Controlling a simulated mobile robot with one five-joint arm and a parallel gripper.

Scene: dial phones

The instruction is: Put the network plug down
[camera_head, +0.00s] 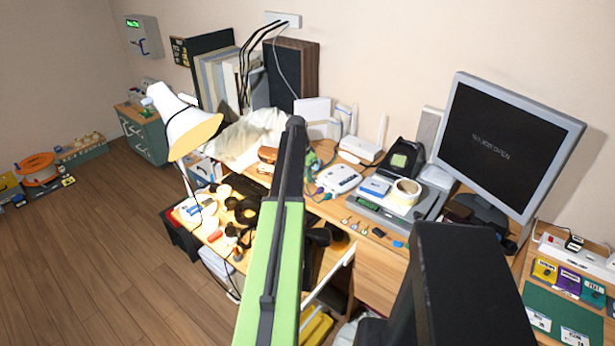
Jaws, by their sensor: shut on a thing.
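My arm, with a green link and a dark end section, rises through the middle of the view in front of the desk. I cannot make out my gripper's jaws; they seem hidden behind my own arm. I cannot pick out the network plug, either in a grip or lying free. Small coloured plugs (311,189) lie on the desk just right of my arm, too small to identify.
The wooden desk (377,268) holds a white phone (339,178), a grey device with a tape roll (404,194), a monitor (497,147) and a lamp (188,128). The desk is crowded, with some bare wood at its front. Open floor (95,245) lies left.

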